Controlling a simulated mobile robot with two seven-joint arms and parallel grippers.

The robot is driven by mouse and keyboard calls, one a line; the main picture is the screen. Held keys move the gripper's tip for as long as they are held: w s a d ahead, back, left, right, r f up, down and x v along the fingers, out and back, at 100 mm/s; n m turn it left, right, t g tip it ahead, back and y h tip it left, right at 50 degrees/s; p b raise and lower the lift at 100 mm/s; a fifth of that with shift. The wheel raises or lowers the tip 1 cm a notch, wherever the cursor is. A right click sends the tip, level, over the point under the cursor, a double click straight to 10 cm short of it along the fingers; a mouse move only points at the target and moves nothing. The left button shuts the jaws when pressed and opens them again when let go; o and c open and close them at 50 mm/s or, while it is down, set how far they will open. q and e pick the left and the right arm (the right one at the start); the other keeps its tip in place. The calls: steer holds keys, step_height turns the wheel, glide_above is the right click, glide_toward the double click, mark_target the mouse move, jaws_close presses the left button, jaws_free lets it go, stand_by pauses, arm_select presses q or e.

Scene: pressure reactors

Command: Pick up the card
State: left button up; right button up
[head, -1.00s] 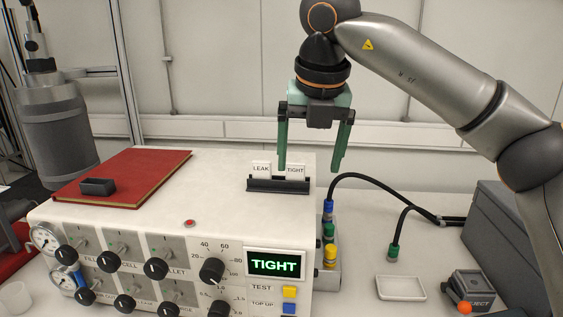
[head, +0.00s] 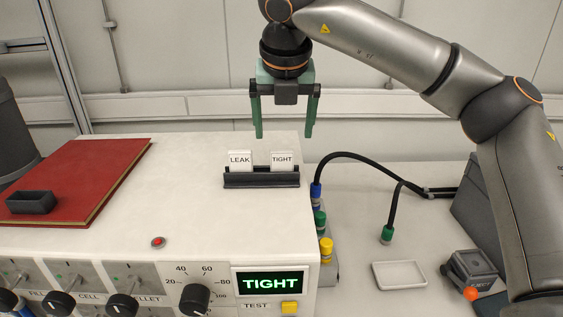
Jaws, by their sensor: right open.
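Two white cards stand upright in a black holder (head: 262,181) on top of the white instrument box. The LEAK card (head: 240,161) is on the left and the TIGHT card (head: 282,160) is on the right. The box's display (head: 270,283) reads TIGHT in green. My right gripper (head: 284,134) has green fingers pointing down, open and empty. In the picture its fingertips are above the cards, apart from them, nearer the TIGHT card. My left gripper is not in view.
A red book (head: 75,180) with a small black tray (head: 32,202) lies at left on the box. Black hoses with coloured connectors (head: 387,234) are right of the box. A white dish (head: 399,275) and a grey EJECT device (head: 472,270) sit on the bench.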

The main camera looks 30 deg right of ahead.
mark_target(282, 150)
steer(key=p+x, duration=0.1)
steer(key=x, duration=0.4)
steer(key=shift+w+f, duration=0.2)
steer(key=shift+f, duration=0.2)
steer(key=shift+a, duration=0.1)
steer(key=c, duration=1.4)
steer(key=shift+r, duration=0.1)
steer(key=shift+c, duration=0.2)
